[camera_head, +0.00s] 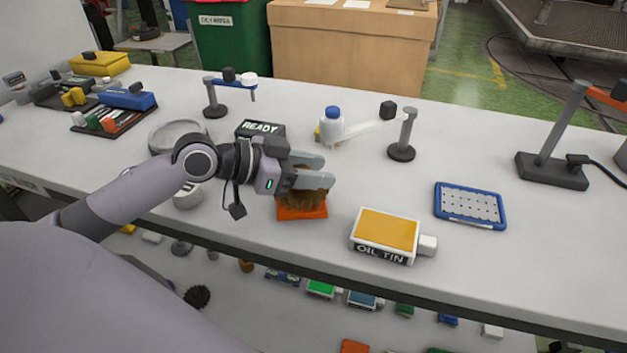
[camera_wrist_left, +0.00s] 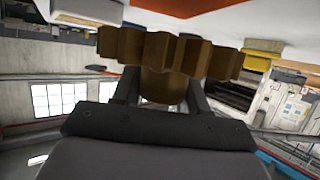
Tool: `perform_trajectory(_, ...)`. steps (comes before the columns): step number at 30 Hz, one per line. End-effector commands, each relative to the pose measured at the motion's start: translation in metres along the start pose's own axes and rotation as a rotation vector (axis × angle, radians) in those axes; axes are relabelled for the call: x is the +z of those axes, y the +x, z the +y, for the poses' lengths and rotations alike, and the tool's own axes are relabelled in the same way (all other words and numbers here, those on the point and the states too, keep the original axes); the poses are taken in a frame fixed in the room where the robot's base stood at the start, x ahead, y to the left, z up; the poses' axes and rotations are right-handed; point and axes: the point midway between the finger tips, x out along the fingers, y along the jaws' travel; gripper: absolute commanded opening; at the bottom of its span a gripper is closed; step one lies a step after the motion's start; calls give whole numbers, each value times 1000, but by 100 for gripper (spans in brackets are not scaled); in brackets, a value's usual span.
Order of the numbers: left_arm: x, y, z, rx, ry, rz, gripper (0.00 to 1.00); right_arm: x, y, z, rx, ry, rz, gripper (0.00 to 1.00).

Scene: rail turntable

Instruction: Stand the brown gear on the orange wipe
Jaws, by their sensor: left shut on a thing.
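My left gripper (camera_head: 312,170) reaches in from the left over the worktable. It is shut on the brown gear (camera_head: 308,196), which shows below and between its fingers. In the left wrist view the brown gear (camera_wrist_left: 165,55) fills the space between the fingers, with its toothed edge across the picture. The orange wipe (camera_head: 302,212) lies flat near the table's front edge, directly under the gear. It also shows in the left wrist view (camera_wrist_left: 185,7), close beyond the gear. I cannot tell whether the gear touches the wipe. My right gripper is not in view.
The oil tin (camera_head: 386,233) lies right of the wipe. A blue-framed tray (camera_head: 470,205) is farther right. A white bottle with a blue cap (camera_head: 332,124) and a small arm stand (camera_head: 402,150) are behind.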

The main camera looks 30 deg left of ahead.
Motion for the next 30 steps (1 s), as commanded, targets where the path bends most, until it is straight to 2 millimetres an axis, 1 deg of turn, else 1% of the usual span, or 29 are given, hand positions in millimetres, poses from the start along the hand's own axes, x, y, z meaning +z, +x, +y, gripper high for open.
perform_trajectory(1,7,3,0,0,-2,4,0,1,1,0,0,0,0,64)
perform_trajectory(3,15,6,0,0,-1,3,0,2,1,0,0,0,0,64)
perform_trajectory(5,19,8,0,-1,-1,4,0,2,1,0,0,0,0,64)
perform_trajectory(17,24,10,0,-1,2,5,0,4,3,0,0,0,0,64)
perform_trajectory(18,26,11,0,0,1,1,46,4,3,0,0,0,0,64)
perform_trajectory(20,25,10,0,0,1,1,65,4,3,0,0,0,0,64)
perform_trajectory(21,25,10,0,0,1,0,68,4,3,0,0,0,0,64)
perform_trajectory(30,23,10,0,0,1,0,68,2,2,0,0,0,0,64)
